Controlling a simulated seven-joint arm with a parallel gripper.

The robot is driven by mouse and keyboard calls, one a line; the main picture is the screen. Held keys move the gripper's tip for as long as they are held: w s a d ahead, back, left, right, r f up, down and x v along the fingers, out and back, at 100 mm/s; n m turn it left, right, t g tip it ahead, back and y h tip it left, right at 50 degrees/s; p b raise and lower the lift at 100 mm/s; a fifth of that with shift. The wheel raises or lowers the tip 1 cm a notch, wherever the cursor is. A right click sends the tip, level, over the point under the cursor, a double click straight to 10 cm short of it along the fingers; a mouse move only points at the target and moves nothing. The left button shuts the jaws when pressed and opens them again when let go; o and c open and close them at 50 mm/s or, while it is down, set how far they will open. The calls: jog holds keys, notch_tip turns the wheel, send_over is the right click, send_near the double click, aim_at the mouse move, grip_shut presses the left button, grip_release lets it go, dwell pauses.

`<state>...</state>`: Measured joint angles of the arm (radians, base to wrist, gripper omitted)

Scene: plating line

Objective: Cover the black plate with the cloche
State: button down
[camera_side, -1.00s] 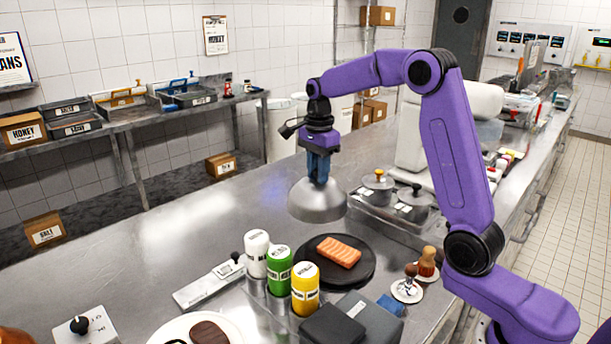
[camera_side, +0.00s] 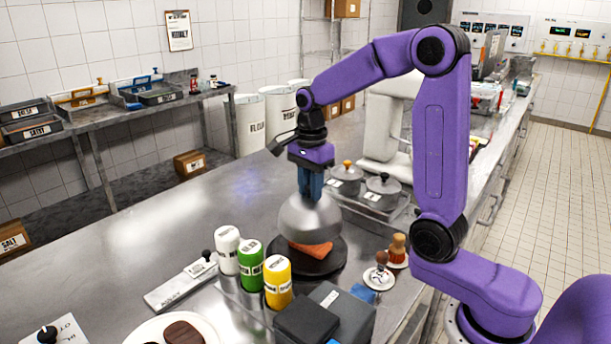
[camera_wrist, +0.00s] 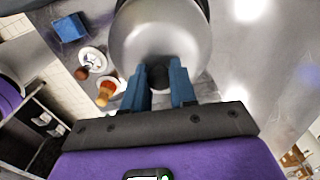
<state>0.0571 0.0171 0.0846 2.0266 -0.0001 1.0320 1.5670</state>
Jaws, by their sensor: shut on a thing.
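The cloche (camera_side: 309,220) is a silver dome, and my gripper (camera_side: 311,192) is shut on its top knob. The cloche hangs above the back part of the black plate (camera_side: 320,266) and hides part of it. An orange salmon piece (camera_side: 312,249) lies on the plate, its front still showing below the dome's rim. In the wrist view the cloche (camera_wrist: 160,38) fills the top middle, its dark knob between the blue fingers of my gripper (camera_wrist: 159,80). The dark plate edge shows behind it.
White, green and yellow bottles (camera_side: 278,282) stand in a rack in front of the plate. Two lidded pots (camera_side: 382,191) stand behind, to the right. Small stamp-like items on saucers (camera_side: 379,277) stand right of the plate. The counter to the left is mostly clear.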

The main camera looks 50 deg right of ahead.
jog(key=shift+f, duration=3.25)
jog(key=shift+f, duration=0.3)
jog(key=shift+c, duration=1.7)
grip_release()
jog(key=shift+r, duration=0.1)
jog(key=shift+r, duration=3.4)
